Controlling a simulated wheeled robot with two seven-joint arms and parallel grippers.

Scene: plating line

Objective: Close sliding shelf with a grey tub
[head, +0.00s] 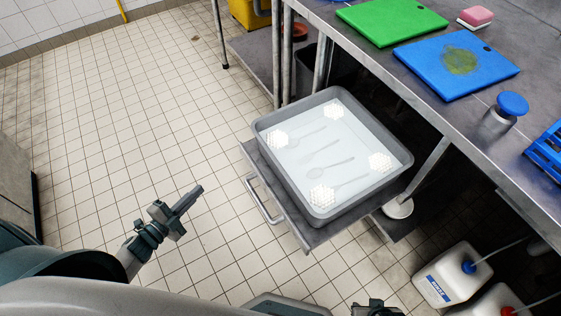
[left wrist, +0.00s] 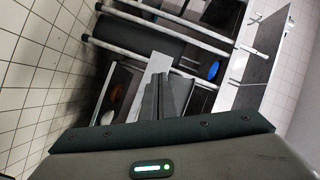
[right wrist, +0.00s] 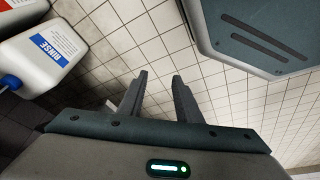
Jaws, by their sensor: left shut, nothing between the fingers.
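A grey tub (head: 266,122) sits on the sliding shelf (head: 308,238), which sticks out from under the steel table. The tub holds pale liquid with several spoon-like utensils and white foam patches. The shelf has a bar handle (head: 262,203) on its front edge. My left gripper (head: 198,190) is shut and empty, over the floor to the left of the handle and apart from it. Its closed fingers show in the left wrist view (left wrist: 158,85). My right gripper (right wrist: 160,88) is open and empty over the floor; only its top shows at the head view's bottom edge.
The steel table (head: 375,60) holds a green board (head: 390,20), a blue board (head: 425,65), a pink sponge (head: 476,16) and a blue-topped container (head: 512,104). White jugs (head: 448,278) stand on the floor at lower right. Tiled floor left of the shelf is clear.

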